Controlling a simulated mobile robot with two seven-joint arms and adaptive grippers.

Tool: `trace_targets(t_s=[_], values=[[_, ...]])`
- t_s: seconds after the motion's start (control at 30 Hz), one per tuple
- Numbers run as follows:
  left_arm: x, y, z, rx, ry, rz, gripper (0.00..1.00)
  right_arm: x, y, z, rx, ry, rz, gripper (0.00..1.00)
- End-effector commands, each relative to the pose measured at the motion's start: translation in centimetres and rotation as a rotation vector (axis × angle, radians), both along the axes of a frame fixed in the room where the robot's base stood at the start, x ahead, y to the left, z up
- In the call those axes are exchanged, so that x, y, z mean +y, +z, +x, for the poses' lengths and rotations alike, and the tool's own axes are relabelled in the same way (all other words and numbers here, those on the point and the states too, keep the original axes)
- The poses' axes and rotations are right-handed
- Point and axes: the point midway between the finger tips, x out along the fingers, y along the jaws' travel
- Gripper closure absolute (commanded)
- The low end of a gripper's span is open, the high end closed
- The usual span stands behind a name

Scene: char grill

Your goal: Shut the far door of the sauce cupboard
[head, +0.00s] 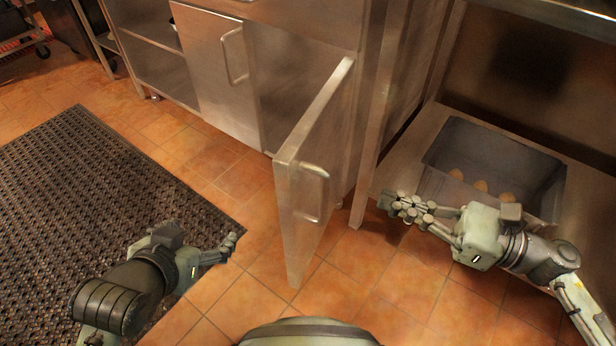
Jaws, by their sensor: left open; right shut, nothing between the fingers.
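The steel sauce cupboard (305,18) stands at the top middle. Its left door (205,70), farther from me, has a bar handle (233,56) and looks flush with the front or nearly so. Its right door (308,165) stands wide open, swung out towards me, with its handle (316,192) on the right-hand face. My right gripper (386,203) is right of the open door, shut and empty, apart from the handle.
A grey bin (470,145) with several round pale items sits on a low steel shelf (400,165) at right, behind my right gripper. A steel leg (372,150) stands between cupboard and shelf. A black mat (80,200) covers the left floor. Tiles around the door are clear.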

Motion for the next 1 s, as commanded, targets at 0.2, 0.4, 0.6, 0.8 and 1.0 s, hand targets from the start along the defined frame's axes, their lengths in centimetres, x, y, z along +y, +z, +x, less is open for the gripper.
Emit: trace_targets(t_s=[0.2, 0.4, 0.6, 0.8, 1.0], values=[[0.7, -0.5, -0.6, 0.04, 0.012, 0.015, 0.18, 0.8, -0.8, -0.3, -0.057, 0.049, -0.069, 1.0], [2.7, -1.8, -2.6, 0.156, 0.05, 0.056, 0.18, 4.2, -0.6, 1.1, -0.056, 0.048, -0.064, 1.0], [5.3, -3.2, -5.8, 0.319, 0.106, 0.108, 0.18, 8.1, -0.6, 2.7, -0.052, 0.047, -0.062, 1.0], [7.3, -4.0, -8.7, 0.451, 0.154, 0.146, 0.18, 10.9, -0.6, 3.8, -0.051, 0.046, -0.062, 1.0], [8.1, -4.6, -9.8, 0.51, 0.173, 0.159, 0.18, 12.5, -0.8, 4.6, -0.051, 0.044, -0.064, 1.0]])
